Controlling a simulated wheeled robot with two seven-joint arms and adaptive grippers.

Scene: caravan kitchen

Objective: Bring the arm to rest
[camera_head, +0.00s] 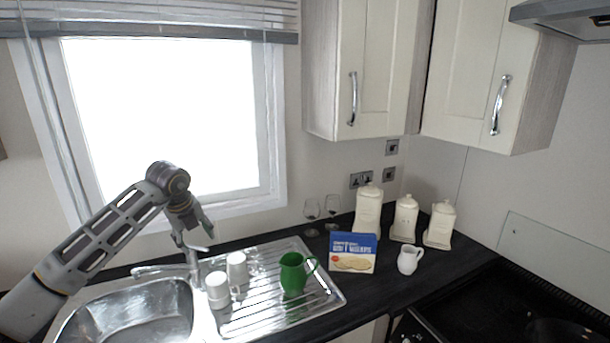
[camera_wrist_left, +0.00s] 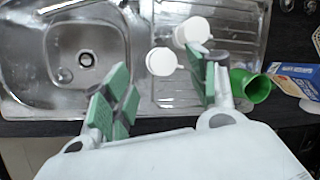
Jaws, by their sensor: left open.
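My left arm comes in from the left in the head view, bent at the elbow. Its gripper (camera_head: 194,228) hangs above the back of the sink, near the tap. In the left wrist view the left gripper (camera_wrist_left: 160,92) is open, with its green-padded fingers wide apart and nothing between them in its grip. The sink (camera_wrist_left: 85,55) lies below it. Two white mugs (camera_head: 218,289) (camera_head: 237,268) stand on the drainer, and a green jug (camera_head: 293,272) stands to their right. My right gripper does not show in either view.
The metal drainer (camera_head: 262,313) fills the counter right of the sink. A blue box (camera_head: 353,252), a white jug (camera_head: 409,260), two glasses (camera_head: 312,211) and cream canisters (camera_head: 405,219) stand further right. The tap (camera_head: 160,269) is close to the left gripper. Wall cupboards (camera_head: 366,65) hang above.

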